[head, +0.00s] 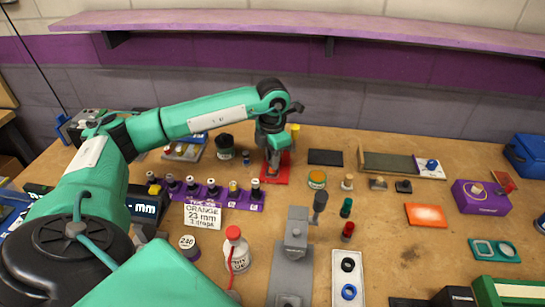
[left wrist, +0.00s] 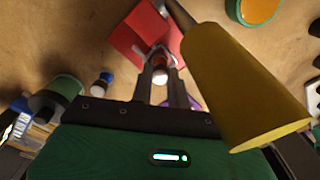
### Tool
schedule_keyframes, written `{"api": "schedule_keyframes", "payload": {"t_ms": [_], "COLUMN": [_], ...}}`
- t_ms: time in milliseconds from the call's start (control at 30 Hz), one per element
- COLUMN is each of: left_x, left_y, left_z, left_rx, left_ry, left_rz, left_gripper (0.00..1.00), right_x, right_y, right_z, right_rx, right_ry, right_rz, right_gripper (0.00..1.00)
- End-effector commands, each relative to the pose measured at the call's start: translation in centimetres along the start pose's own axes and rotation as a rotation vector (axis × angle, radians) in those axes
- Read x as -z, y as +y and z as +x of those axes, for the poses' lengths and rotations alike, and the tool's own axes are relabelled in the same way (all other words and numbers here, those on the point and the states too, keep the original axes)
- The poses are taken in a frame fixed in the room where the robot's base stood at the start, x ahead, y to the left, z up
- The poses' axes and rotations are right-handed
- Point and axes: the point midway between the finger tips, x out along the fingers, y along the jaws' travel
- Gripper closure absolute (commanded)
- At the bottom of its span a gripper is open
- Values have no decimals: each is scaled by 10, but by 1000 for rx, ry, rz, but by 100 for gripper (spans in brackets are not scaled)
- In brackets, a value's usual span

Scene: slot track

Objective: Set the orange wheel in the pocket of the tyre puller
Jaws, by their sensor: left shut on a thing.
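The tyre puller has a red base (head: 282,174) at the middle back of the bench, with a yellow handle (head: 295,128) behind my gripper. In the left wrist view its red base (left wrist: 136,35) lies beyond the fingertips, and the large yellow handle (left wrist: 240,85) passes close on the right. My left gripper (head: 273,158) is low over the red base, pointing down. In the left wrist view the gripper (left wrist: 160,75) is shut on a small pale, reddish thing, likely the orange wheel (left wrist: 160,71). The fingers hide most of it and the pocket. My right gripper is not in view.
A grey stand (head: 296,238) and white tray (head: 348,264) are in front.

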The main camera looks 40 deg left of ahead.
Motion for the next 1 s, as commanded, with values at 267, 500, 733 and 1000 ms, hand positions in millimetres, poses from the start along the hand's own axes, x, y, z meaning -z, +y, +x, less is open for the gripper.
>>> {"api": "schedule_keyframes", "payload": {"t_ms": [267,500,733,1000], "left_x": [0,0,0,0], "left_y": [0,0,0,0], "left_z": [0,2,4,4], "left_rx": [0,0,0,0], "left_ry": [0,0,0,0], "left_rz": [0,0,0,0], "left_gripper": [100,100,100,58], "right_x": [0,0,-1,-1], "right_y": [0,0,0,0], "right_z": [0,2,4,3], "right_rx": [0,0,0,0], "right_ry": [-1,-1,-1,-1], "right_rz": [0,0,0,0], "right_gripper": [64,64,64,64]}}
